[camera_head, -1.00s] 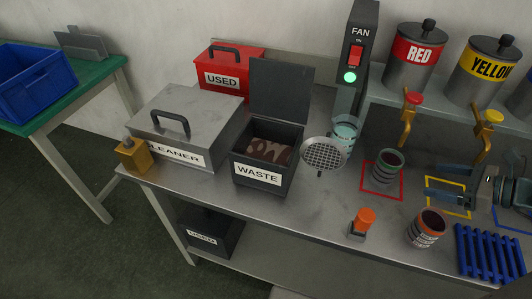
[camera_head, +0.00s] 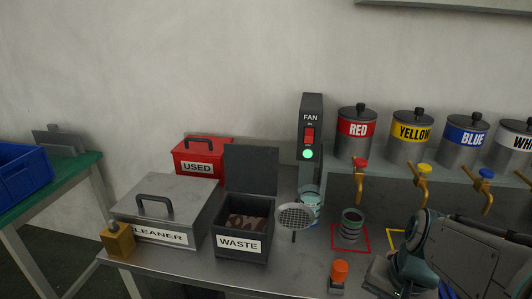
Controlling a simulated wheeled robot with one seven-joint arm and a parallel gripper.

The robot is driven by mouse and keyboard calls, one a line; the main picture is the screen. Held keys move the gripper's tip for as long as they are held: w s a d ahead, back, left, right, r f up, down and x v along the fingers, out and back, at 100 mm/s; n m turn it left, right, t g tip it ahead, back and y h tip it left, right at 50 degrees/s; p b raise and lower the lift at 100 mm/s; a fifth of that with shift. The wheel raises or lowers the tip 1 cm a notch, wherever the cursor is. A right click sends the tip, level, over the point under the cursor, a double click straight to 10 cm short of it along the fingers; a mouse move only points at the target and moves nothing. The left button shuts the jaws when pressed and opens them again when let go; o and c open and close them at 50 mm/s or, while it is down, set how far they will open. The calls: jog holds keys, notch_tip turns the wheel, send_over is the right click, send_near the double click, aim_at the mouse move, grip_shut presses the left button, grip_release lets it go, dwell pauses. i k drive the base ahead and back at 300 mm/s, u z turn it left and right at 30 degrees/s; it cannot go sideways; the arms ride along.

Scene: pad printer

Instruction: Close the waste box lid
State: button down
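The waste box (camera_head: 239,243) is a dark grey box with a white "WASTE" label, on the metal bench left of centre. Its lid (camera_head: 251,170) stands open, upright at the back edge. Brown-stained material shows inside the box. My gripper (camera_head: 385,275) is at the lower right, well to the right of the waste box and apart from it. The arm hides part of it, and its fingers are not clear enough to tell whether they are open or shut.
A grey cleaner box (camera_head: 187,199) stands left of the waste box, with a red used box (camera_head: 203,158) behind. A mesh disc (camera_head: 294,216) is close on the right, near the fan switch post (camera_head: 311,125). An orange-capped bottle (camera_head: 339,272) stands near my gripper.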

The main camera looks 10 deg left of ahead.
aim_at(249, 168)
jog(key=k, duration=0.6)
jog(key=u, duration=1.75)
jog(key=i, duration=0.95)
jog(key=z, duration=1.2)
